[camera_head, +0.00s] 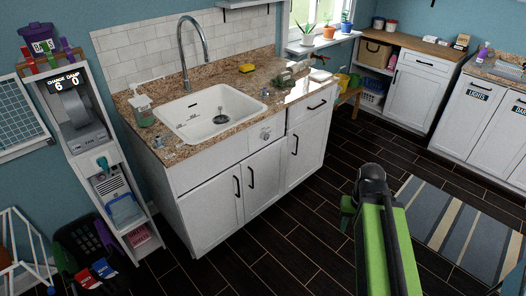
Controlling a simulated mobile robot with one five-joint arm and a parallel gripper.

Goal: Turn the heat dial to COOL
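No dial with a readable COOL mark shows. A small round knob (266,133) sits on the white front panel below the counter, right of the sink; its lettering is too small to read. A teal handle-like part (103,163) shows on the left shelf unit, above a grey vented appliance (112,186); I cannot tell if either is the heat dial. My green arm rises from the bottom right. My gripper (368,182) is at its dark far end, over the floor right of the sink cabinet and apart from it; its fingers cannot be made out.
The white sink cabinet (215,205) stands in the middle under a granite counter. A tall narrow shelf (140,212) and a dark basket (85,245) are at left. Dark plank floor (290,240) is open in front. A striped rug (455,230) lies at right, before white cabinets (470,110).

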